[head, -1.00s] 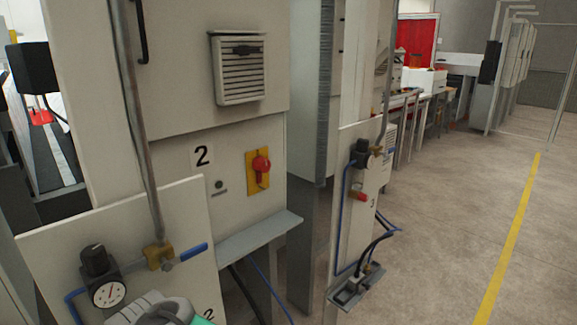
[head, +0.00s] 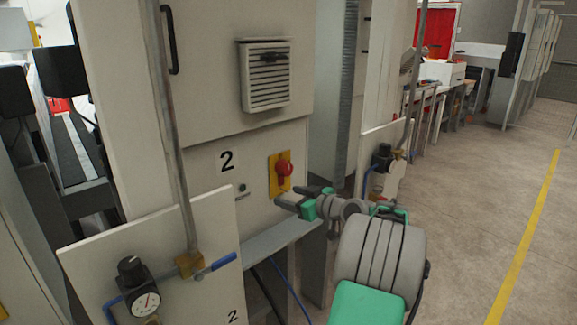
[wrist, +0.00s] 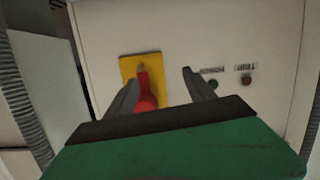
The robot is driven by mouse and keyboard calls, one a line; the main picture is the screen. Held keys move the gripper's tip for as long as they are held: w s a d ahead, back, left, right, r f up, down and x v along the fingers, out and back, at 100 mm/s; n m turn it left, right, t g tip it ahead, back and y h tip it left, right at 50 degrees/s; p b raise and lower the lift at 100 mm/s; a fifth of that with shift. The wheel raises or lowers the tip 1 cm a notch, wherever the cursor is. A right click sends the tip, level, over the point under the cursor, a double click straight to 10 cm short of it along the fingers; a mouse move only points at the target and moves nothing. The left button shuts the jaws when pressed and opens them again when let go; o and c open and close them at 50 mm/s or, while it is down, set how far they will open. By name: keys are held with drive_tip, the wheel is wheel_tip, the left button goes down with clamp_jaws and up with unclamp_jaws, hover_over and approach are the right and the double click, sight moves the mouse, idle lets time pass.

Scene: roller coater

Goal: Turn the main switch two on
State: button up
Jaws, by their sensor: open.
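The main switch two is a red rotary knob (head: 284,168) on a yellow plate (head: 273,180), on the pale cabinet front right of a black "2". In the wrist view the red knob (wrist: 146,102) lies between the fingers in the picture, nearer the left one, with the yellow plate (wrist: 128,68) behind it. My gripper (head: 304,195) is open, just below and right of the knob in the head view. The fingers also show in the wrist view (wrist: 161,76). No contact is clear, and the knob's lower part is hidden in the wrist view.
A grey ledge (head: 262,245) juts out below the switch. A white panel with a gauge (head: 145,302) and blue-handled valve (head: 217,264) stands front left. A vertical pipe (head: 176,140) rises there. Floor at the right is open, with a yellow line (head: 515,260).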

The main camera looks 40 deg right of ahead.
sight(289, 171)
drive_tip(key=s+d+r+n+t, duration=0.1)
drive_tip(key=s+d+r+t, duration=0.15)
drive_tip(key=d+r, duration=0.2)
drive_tip(key=w+p, duration=0.1)
drive_tip(key=w, duration=0.1)
drive_tip(key=w+p, duration=0.1)
drive_tip(key=w, duration=0.2)
drive_tip(key=w+a+r+p, duration=0.1)
drive_tip(key=w, duration=0.1)
drive_tip(key=shift+w, duration=0.6)
clamp_jaws()
